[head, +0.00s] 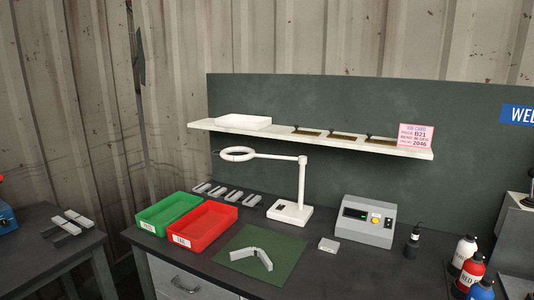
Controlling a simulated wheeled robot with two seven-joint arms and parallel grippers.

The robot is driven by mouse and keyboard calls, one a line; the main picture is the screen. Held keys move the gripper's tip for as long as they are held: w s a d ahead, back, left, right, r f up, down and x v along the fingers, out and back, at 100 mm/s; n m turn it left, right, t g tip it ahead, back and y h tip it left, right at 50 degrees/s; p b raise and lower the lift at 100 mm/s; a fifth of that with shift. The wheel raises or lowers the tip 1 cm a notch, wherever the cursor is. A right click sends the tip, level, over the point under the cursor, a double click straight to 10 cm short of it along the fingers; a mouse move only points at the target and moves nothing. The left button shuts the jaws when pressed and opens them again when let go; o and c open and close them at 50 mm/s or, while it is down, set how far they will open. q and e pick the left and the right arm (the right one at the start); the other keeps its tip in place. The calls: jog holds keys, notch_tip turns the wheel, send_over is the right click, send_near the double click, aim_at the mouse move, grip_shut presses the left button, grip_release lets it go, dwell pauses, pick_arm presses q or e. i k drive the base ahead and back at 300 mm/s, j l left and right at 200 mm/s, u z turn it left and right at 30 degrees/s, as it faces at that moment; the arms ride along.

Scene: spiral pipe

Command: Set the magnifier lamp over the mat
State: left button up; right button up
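The white magnifier lamp (302,190) stands upright on the dark bench, behind the mat. Its square base (290,212) rests on the bench top. Its arm reaches left from the top of the post, and the ring head (237,154) hangs above the back of the red and green trays, not over the mat. The green mat (284,268) lies flat near the bench's front edge. A pale grey bent part (252,254) lies on it. Neither of my grippers shows in the head view.
A red tray (206,236) and a green tray (168,213) stand left of the mat. Several grey parts (227,194) lie behind them. A grey device (366,221), a small box (328,245) and bottles (466,251) stand right. A white shelf (355,143) hangs above.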

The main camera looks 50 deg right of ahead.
aim_at(303, 159)
jog(key=z, duration=1.25)
